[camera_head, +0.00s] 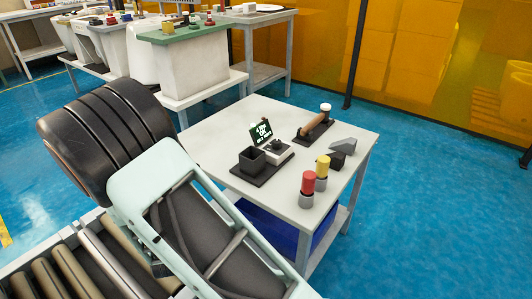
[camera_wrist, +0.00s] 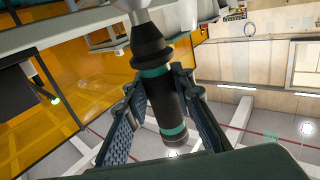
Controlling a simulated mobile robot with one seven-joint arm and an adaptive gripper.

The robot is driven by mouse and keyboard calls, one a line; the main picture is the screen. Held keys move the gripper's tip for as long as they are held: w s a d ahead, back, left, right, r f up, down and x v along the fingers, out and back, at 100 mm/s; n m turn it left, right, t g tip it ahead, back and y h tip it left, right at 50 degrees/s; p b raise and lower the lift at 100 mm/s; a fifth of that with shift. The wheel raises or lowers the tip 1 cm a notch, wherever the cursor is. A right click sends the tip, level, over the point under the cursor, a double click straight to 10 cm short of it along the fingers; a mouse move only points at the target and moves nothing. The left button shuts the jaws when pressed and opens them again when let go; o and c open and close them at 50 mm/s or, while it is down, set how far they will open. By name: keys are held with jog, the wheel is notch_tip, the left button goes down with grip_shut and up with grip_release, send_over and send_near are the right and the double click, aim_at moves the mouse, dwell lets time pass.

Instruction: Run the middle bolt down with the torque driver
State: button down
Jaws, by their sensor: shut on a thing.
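In the wrist view my gripper (camera_wrist: 157,82) is shut on the torque driver (camera_wrist: 166,105), a black cylinder with teal bands. Its two dark ribbed fingers lie on either side of the driver. The driver is slightly tilted in the picture, and its narrowing collar end points to the top edge, where a pale grey cylindrical part (camera_wrist: 136,12) shows. I cannot tell whether the driver touches anything there. The middle bolt cannot be made out in either view. My gripper and the driver do not show in the head view.
In the head view a grey table (camera_head: 222,121) carries a black open box (camera_head: 252,161), a small green-lit display (camera_head: 262,131), a wooden-handled tool (camera_head: 313,128), and red-capped (camera_head: 308,182) and yellow-capped (camera_head: 322,166) containers. A roller conveyor (camera_head: 75,262) is at lower left. Blue floor is clear at right.

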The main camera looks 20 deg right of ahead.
jog(key=shift+r+p, duration=0.8)
jog(key=shift+r, duration=0.9)
